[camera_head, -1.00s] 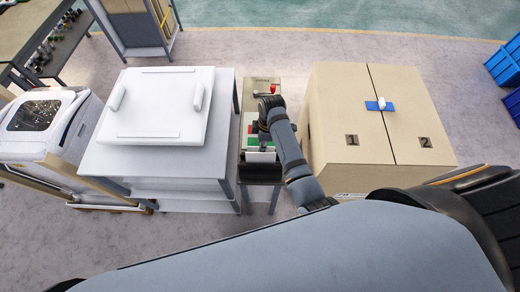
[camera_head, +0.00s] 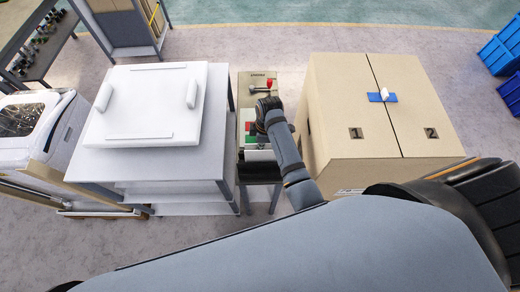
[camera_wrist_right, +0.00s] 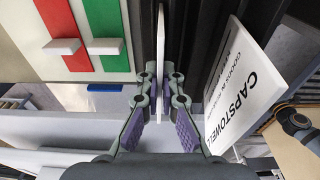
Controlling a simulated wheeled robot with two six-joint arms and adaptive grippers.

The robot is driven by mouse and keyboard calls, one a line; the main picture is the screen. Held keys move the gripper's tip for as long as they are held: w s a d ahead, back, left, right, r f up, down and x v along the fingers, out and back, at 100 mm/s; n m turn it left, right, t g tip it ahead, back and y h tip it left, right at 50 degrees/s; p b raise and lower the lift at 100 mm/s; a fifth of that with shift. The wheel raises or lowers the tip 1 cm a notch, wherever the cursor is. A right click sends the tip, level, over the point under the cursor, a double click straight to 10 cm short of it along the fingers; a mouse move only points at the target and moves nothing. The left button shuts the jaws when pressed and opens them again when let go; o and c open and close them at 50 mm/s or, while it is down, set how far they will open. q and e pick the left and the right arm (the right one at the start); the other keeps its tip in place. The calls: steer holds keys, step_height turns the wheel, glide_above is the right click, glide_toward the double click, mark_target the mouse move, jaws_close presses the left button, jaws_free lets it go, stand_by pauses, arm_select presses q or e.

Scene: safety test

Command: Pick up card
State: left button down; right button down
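In the right wrist view a thin white card (camera_wrist_right: 160,45) is seen edge-on between the fingertips of my right gripper (camera_wrist_right: 160,88). The fingers lie close against both of its faces and look shut on it. A white plate lettered "CAPSTOWELL" (camera_wrist_right: 240,95) stands tilted to the right of the fingers, apart from them. In the head view my right gripper (camera_head: 262,138) points down at the near end of a narrow panel stand, partly hidden by its own wrist. A white strip (camera_head: 258,155) shows beside it; I cannot tell which card it is. My left gripper is out of view.
The panel (camera_head: 259,92) has a red handle; its red and green stripes (camera_wrist_right: 103,20) show in the wrist view. A white table (camera_head: 150,168) with a white lidded box (camera_head: 150,105) stands left. A large cardboard box (camera_head: 385,135) stands close on the right.

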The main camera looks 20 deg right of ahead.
steer(key=shift+s, duration=0.1)
step_height(320, 180, up, 4)
steer(key=p, duration=0.4)
steer(key=shift+p, duration=0.3)
steer(key=w+d+r, duration=0.4)
steer(key=w+r, duration=0.5)
steer(key=w, duration=0.4)
steer(key=shift+w+b, duration=0.2)
steer(key=shift+b, duration=0.2)
